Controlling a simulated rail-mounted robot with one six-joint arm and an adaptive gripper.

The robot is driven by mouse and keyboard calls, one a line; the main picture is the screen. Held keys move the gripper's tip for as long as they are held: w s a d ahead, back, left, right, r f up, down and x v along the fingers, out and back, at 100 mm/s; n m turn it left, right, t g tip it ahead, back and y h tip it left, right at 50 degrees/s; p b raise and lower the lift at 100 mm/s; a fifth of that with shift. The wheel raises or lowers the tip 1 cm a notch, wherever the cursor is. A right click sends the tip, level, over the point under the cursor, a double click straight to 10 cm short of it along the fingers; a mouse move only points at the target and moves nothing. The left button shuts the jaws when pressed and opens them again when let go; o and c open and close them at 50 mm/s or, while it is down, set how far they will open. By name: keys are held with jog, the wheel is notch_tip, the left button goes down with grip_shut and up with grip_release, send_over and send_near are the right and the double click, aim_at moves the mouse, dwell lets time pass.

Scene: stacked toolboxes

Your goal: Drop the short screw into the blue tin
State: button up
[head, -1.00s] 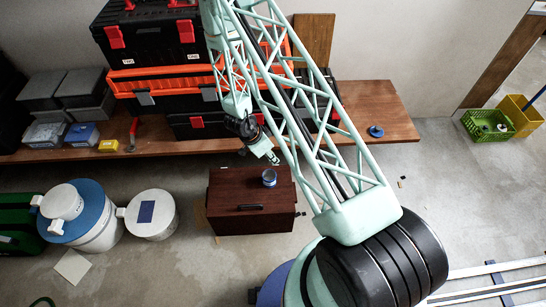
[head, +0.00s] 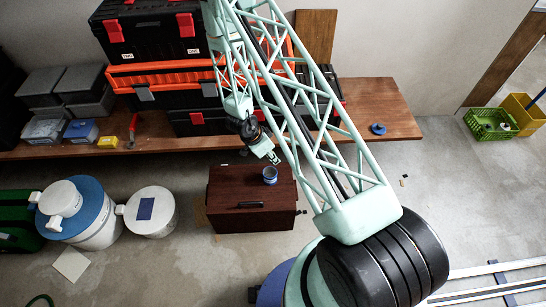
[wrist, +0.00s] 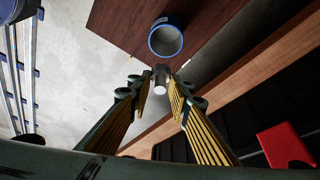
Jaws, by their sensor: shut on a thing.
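The blue tin (head: 270,175) is a small, round, open-topped can with a blue rim. It stands upright on the dark brown wooden box, near its back right part. It also shows in the wrist view (wrist: 166,41), where its inside looks empty. My gripper (head: 276,159) is above the box, close behind the tin in the head view. In the wrist view my gripper (wrist: 160,86) is shut on the short screw (wrist: 160,79), a small grey piece with a round end between the fingertips. The screw appears just short of the tin's rim, outside its opening.
The brown box (head: 228,190) with a black handle stands on the floor before a long wooden bench (head: 390,112). Stacked black and orange toolboxes (head: 160,78) rise behind my arm. White round canisters (head: 150,225) stand to the left. Floor to the right is mostly clear.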

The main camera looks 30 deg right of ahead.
jog(key=shift+f+b, duration=1)
jog(key=shift+f, duration=0.6)
jog(key=o, duration=1)
jog(key=shift+c, duration=0.2)
jog(key=shift+r, duration=0.15)
jog(key=v, duration=1.1)
jog(key=shift+a+r, duration=0.25)
jog(key=shift+r, duration=0.05)
jog(key=shift+r, duration=0.1)
